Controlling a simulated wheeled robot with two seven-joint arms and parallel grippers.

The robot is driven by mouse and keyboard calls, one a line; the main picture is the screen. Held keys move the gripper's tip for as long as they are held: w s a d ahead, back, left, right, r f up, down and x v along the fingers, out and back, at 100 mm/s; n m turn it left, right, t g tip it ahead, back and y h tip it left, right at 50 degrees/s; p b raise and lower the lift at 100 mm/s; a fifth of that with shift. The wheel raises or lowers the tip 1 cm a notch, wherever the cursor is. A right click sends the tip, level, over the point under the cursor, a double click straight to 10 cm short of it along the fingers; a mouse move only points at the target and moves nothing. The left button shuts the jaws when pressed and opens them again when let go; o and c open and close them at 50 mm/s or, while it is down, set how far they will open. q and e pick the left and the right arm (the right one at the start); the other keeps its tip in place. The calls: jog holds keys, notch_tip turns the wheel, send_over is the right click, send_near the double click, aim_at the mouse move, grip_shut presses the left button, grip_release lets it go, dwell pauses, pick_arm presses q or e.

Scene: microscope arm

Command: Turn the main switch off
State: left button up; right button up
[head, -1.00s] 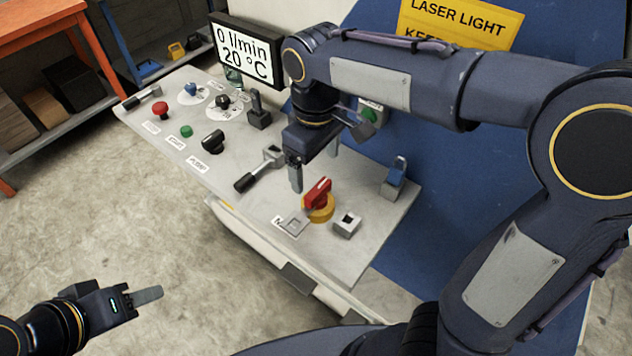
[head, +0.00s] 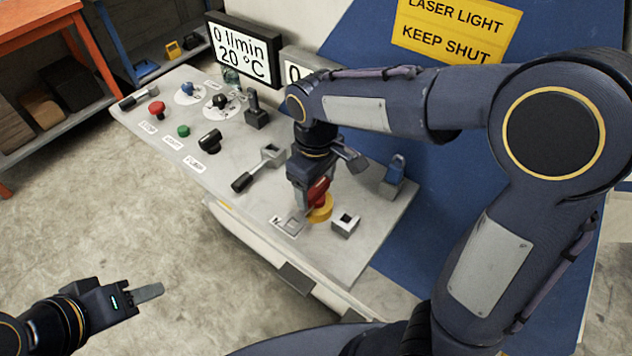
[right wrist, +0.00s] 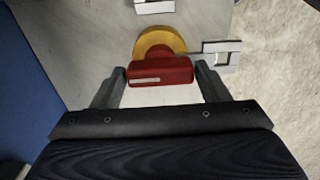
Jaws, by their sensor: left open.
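The main switch has a red handle (head: 319,190) on a round yellow base (head: 321,212), at the near right part of the panel. In the right wrist view the red handle (right wrist: 160,71) lies crosswise in front of the yellow base (right wrist: 160,42). My right gripper (right wrist: 160,78) is open, with one finger at each end of the handle; narrow gaps seem to remain. In the head view this gripper (head: 312,200) is down at the switch and hides part of it. My left gripper (head: 150,292) is open and empty, low at the left, away from the panel.
A square metal bracket (head: 288,225) and a grey block (head: 346,224) flank the switch. A lever with a black grip (head: 243,182), a black knob (head: 210,141), a red button (head: 157,109) and a blue-topped part (head: 395,170) also stand on the panel (head: 330,262).

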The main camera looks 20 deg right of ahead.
jog(key=c, duration=1)
jog(key=shift+o, duration=0.2)
jog(key=shift+n, duration=0.3)
jog(key=n, duration=0.4)
jog(key=shift+p, duration=0.4)
jog(key=n+p, duration=0.1)
jog(key=n, duration=0.4)
jog(key=shift+r, duration=0.1)
jog(key=n+p, duration=0.1)
jog(key=n, duration=0.3)
jog(key=shift+n+p, duration=0.85)
jog(key=shift+n, duration=1.25)
jog(key=o, duration=1.4)
